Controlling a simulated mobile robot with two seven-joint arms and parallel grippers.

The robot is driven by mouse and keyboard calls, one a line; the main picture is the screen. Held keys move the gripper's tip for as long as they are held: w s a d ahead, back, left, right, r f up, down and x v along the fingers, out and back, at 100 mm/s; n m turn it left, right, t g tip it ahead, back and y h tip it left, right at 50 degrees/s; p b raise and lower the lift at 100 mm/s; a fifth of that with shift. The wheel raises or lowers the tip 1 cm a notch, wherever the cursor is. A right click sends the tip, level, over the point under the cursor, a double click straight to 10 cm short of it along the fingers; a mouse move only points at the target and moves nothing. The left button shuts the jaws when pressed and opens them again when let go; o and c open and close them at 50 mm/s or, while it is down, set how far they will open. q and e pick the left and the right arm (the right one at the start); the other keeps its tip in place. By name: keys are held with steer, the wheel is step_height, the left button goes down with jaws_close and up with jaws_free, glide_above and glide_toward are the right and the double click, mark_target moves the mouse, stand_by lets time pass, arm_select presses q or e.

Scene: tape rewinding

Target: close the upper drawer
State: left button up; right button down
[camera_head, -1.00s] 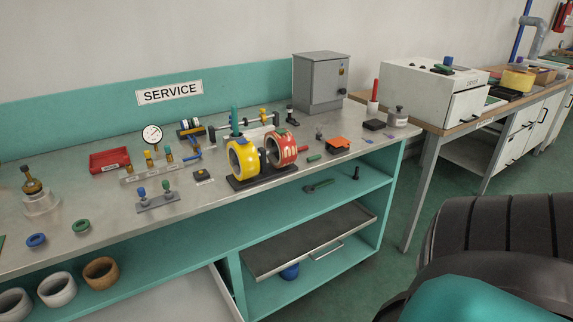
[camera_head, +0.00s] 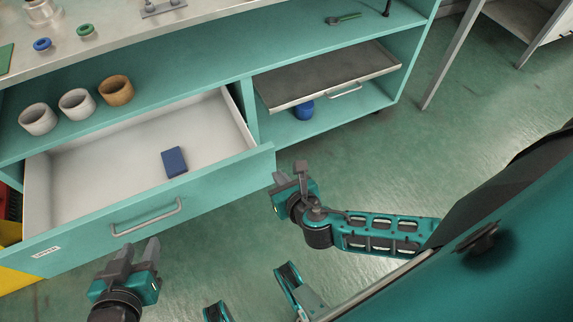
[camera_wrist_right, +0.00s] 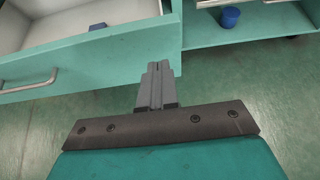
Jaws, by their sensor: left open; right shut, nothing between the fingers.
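The upper drawer (camera_head: 215,172), with a teal front and an "UPPER" label (camera_head: 46,252), is pulled well out from the bench. Its grey bar handle (camera_head: 147,219) is on the front, and a blue block (camera_head: 174,162) lies inside. My left gripper (camera_head: 137,250) is open in front of the drawer, just below the handle in the picture, seemingly apart from it. My right gripper (camera_head: 291,176) is shut and empty, just beyond the drawer front's right end. The right wrist view shows its closed fingers (camera_wrist_right: 158,70) near that end; contact cannot be told.
A grey pull-out tray (camera_head: 330,80) and a blue cup (camera_head: 303,109) are on the right-hand shelves. Three ring-like cups, including a brown one (camera_head: 116,90), stand on the shelf above the drawer. Green floor (camera_head: 400,160) is clear at the right.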

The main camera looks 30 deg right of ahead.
mark_target(262, 153)
steer(key=x, duration=0.2)
steer(key=b+x, duration=0.1)
steer(key=x, duration=0.2)
steer(key=r+b+x, duration=0.1)
steer(key=x, duration=0.1)
steer(key=shift+w+f, duration=0.15)
steer(key=shift+w, duration=0.45)
arm_select(q)
steer(key=shift+s+f, duration=0.2)
steer(key=shift+f, duration=1.4)
arm_select(e)
steer(key=shift+w, duration=0.6)
